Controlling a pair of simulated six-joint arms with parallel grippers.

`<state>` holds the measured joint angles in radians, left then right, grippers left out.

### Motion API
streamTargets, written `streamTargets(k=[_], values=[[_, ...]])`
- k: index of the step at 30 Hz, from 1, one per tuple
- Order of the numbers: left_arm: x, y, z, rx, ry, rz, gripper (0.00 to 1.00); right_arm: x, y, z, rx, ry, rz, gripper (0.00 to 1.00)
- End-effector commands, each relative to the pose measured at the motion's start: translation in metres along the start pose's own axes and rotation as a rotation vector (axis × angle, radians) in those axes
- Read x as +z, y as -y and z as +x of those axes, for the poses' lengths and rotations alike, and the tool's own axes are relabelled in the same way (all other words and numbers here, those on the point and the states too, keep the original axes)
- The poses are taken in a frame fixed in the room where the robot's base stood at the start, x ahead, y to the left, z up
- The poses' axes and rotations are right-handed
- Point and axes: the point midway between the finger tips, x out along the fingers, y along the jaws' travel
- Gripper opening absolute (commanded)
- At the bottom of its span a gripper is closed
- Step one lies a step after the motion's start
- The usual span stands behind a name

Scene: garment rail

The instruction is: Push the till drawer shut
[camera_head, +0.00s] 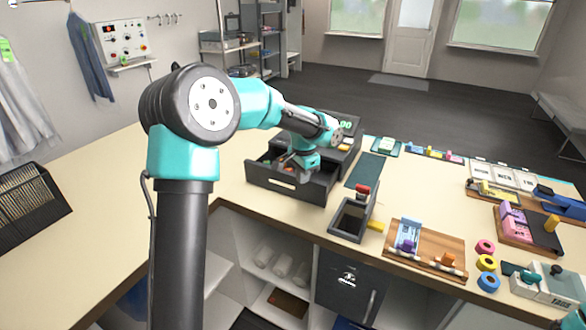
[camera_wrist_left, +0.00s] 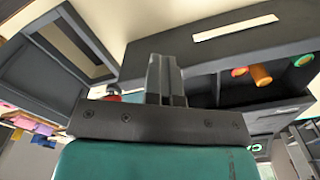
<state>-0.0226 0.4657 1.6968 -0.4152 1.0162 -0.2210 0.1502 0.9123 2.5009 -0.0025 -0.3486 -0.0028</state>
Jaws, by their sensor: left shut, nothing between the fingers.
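The till (camera_head: 335,130) stands on the counter, dark grey, with a green lit display. Its drawer (camera_head: 285,185) is pulled out toward me, its front panel bearing a pale label strip. In the left wrist view the drawer front (camera_wrist_left: 215,48) and its label show, with round orange, red and green items inside the drawer. My left gripper (camera_head: 288,170) is shut and empty, over the open drawer near its front panel. Its closed fingers show in the left wrist view (camera_wrist_left: 165,75) overlapping the drawer front; I cannot tell whether they touch it.
A dark open box (camera_head: 350,222) with a red-topped item stands right of the drawer. A wooden board (camera_head: 425,248) with small items, tape rolls (camera_head: 486,263) and more trays fill the counter's right. A dark rack (camera_head: 30,205) stands at left; the counter between is clear.

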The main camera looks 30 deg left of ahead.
Motion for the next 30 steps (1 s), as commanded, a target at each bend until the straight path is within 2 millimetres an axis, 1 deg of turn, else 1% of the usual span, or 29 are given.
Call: streamTargets(k=[1,30], values=[[0.001,-0.001,0.013,0.015,0.024,-0.001,0.00,0.000,0.000,0.000,0.000,0.000,0.000,0.43],[-0.045,0.025,0.014,0.015,0.023,-0.001,0.00,0.000,0.000,0.000,0.000,0.000,0.000,0.43]])
